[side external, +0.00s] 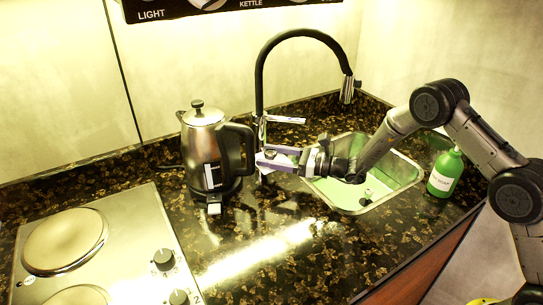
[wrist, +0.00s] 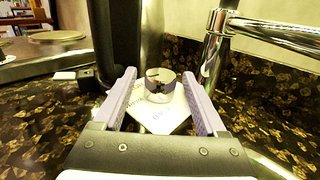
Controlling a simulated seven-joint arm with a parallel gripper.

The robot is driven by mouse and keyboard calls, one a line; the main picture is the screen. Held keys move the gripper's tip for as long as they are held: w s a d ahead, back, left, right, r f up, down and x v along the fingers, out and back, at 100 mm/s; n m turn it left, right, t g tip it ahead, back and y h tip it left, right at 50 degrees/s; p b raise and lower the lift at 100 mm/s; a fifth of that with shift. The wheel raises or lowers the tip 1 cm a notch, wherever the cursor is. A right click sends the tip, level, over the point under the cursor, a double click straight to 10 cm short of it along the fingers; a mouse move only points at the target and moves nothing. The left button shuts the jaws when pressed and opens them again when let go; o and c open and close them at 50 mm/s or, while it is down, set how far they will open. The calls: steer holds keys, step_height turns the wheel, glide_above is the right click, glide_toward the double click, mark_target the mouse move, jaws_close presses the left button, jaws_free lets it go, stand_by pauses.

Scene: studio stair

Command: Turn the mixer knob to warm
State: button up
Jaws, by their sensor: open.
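The knob's pointer direction is not clear.
A steel kettle (side external: 201,140) with a black handle (wrist: 122,40) stands close left of my gripper. The sink (side external: 405,180) lies right, a green soap bottle (side external: 444,173) beyond it. A hob (side external: 125,225) is front left. The front counter is clear.

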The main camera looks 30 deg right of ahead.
steer(key=v, duration=1.4)
